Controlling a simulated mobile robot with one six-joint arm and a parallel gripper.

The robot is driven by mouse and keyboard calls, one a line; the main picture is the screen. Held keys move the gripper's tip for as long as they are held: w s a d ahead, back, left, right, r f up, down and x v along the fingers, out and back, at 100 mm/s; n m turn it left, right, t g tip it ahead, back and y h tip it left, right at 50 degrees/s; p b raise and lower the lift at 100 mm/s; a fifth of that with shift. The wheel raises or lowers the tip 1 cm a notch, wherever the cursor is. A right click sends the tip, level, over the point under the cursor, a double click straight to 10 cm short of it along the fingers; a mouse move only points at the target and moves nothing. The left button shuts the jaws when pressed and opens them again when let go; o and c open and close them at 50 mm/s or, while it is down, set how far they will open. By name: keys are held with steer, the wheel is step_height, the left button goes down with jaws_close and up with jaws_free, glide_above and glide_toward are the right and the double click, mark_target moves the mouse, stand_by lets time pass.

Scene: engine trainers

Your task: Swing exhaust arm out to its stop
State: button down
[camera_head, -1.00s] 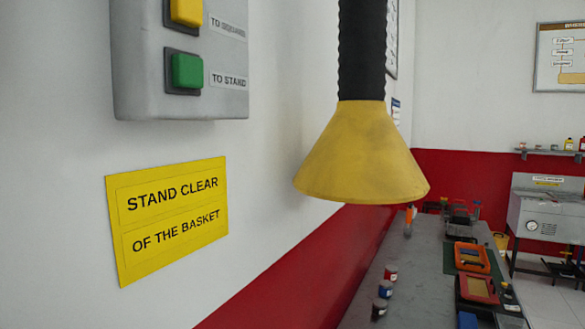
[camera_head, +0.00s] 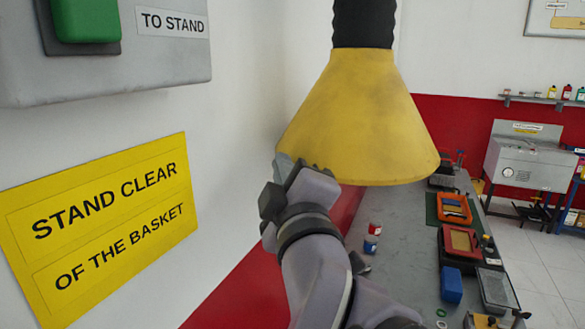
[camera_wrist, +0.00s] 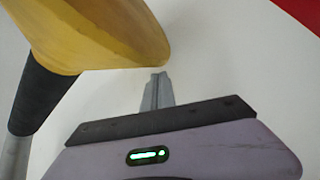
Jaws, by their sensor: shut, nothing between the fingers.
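The exhaust arm ends in a yellow cone hood (camera_head: 360,120) on a black ribbed hose (camera_head: 363,22), hanging near the white wall. My gripper (camera_head: 293,168) is at the hood's lower left rim in the head view, partly in front of it. In the wrist view, my gripper's closed fingers (camera_wrist: 158,88) point up just below and right of the yellow hood (camera_wrist: 100,32), with the black hose (camera_wrist: 40,95) at left. The fingers look shut and empty. I cannot tell whether they touch the rim.
A yellow warning sign (camera_head: 100,225) and a grey button box (camera_head: 120,50) are on the left wall. A long grey bench (camera_head: 400,215) with bottles, trays and a blue block (camera_head: 451,285) runs below the hood. A steel wash cabinet (camera_head: 525,160) stands at the back right.

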steer(key=x, duration=0.7)
steer(key=shift+b, duration=0.3)
steer(key=shift+f, duration=0.1)
